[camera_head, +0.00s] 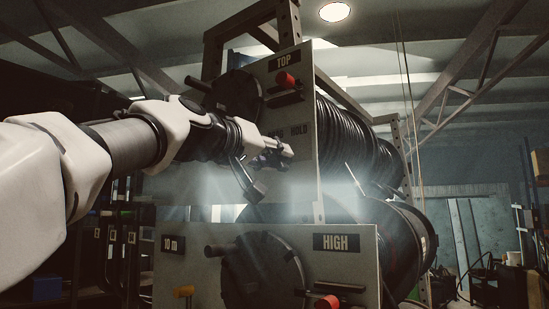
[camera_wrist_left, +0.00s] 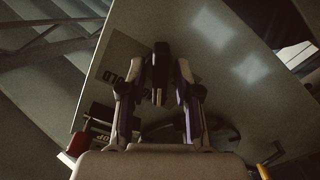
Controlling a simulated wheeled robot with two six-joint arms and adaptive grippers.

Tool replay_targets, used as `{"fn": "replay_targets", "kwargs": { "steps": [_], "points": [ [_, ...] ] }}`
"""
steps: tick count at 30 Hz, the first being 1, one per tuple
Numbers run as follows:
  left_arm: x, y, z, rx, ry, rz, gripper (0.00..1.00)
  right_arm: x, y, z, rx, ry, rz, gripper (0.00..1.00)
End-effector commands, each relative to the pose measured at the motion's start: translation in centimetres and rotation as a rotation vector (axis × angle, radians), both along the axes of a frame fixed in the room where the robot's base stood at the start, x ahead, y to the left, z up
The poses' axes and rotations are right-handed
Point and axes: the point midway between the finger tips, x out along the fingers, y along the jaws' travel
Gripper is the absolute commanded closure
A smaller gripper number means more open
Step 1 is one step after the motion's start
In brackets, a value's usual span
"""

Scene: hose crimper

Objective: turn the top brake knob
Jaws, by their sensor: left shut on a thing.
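The grey top panel (camera_head: 306,101) carries a TOP label (camera_head: 284,60) and a FREE/HOLD label, of which HOLD (camera_head: 299,131) is readable. My right gripper is in neither view.
A red knob (camera_head: 286,79) sits on the top panel above the gripper, and a dark crank wheel (camera_head: 238,95) is at its left. Black hose reels (camera_head: 345,137) stand behind.

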Motion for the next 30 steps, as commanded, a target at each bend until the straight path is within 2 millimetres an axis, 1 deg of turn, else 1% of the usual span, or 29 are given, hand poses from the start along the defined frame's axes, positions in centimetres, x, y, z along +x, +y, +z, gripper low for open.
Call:
{"fn": "replay_targets", "kwargs": {
  "steps": [1, 2, 17, 20, 23, 27, 29, 30],
  "points": [
    [-0.2, 0.2, 0.6, -0.007, -0.011, 0.003, 0.64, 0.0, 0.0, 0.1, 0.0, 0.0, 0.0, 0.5],
    [-0.2, 0.2, 0.6, -0.007, -0.011, 0.003, 0.59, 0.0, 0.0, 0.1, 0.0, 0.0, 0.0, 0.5],
    [-0.1, 0.1, 0.2, 0.01, -0.013, 0.002, 0.59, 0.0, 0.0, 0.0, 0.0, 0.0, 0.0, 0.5],
    [0.0, 0.1, 0.1, 0.065, -0.052, 0.001, 0.59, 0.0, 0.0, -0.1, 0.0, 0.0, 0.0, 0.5],
    [0.0, 0.1, 0.1, 0.176, -0.133, 0.0, 0.59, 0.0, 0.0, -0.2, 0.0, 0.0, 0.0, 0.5],
    [-0.1, 0.1, 0.2, 0.394, -0.291, 0.0, 0.59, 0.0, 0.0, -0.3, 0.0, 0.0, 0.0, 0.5],
    [-1.4, 1.1, -0.5, 0.405, -0.303, 0.002, 0.59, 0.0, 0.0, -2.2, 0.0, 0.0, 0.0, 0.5],
    [-2.2, 1.6, -0.6, 0.404, -0.303, 0.002, 0.59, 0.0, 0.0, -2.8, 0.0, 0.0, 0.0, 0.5]
  ]
}}
